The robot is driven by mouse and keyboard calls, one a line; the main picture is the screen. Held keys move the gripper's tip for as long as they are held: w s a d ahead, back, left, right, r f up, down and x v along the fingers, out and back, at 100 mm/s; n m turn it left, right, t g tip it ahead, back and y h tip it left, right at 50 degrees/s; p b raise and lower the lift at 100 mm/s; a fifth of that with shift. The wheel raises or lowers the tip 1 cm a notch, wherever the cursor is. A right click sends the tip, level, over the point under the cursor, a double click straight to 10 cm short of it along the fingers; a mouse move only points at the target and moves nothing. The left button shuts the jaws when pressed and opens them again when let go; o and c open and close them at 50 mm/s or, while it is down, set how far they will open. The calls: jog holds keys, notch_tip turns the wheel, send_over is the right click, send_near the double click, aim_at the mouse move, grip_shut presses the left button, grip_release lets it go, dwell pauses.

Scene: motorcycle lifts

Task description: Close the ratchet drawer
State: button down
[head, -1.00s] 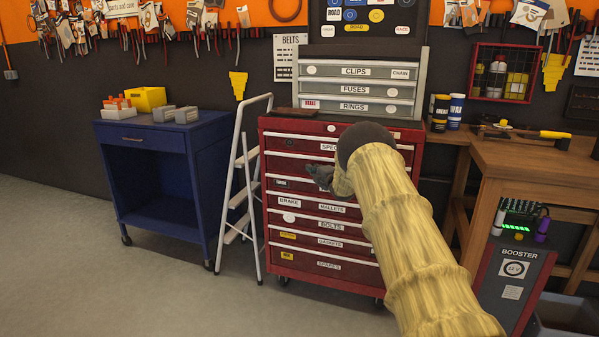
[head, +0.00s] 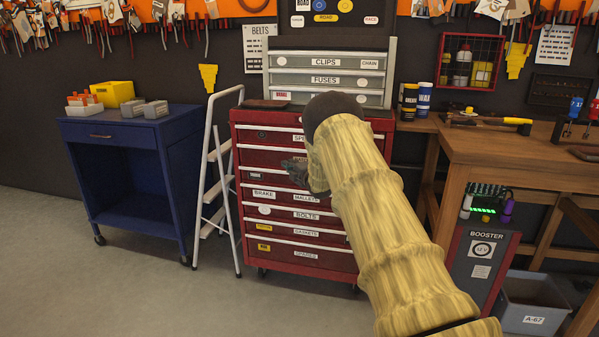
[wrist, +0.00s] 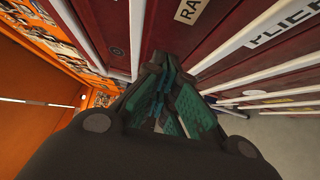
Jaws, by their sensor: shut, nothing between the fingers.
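The red tool cabinet (head: 262,228) stands in the middle of the head view with a stack of labelled drawers. The wrist view shows a drawer label starting "RA" (wrist: 188,9), probably the ratchet drawer, and a "PLIER" label (wrist: 283,28) to its right. My arm hides the right part of the upper drawers in the head view, so I cannot tell how far the ratchet drawer stands out. My gripper (head: 293,164) is in front of the upper-middle drawers. In the wrist view my gripper (wrist: 163,75) is shut and empty, its tips close to the drawer fronts; contact is unclear.
A white stepladder (head: 215,180) leans by the cabinet's left side, beside a blue cart (head: 125,180). A grey drawer box (head: 325,80) sits on top. A wooden workbench (head: 500,150) and a booster unit (head: 485,260) stand right. Floor at front left is clear.

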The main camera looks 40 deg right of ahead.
jog(key=s+a, duration=0.2)
jog(key=s, duration=0.5)
jog(key=shift+f, duration=0.2)
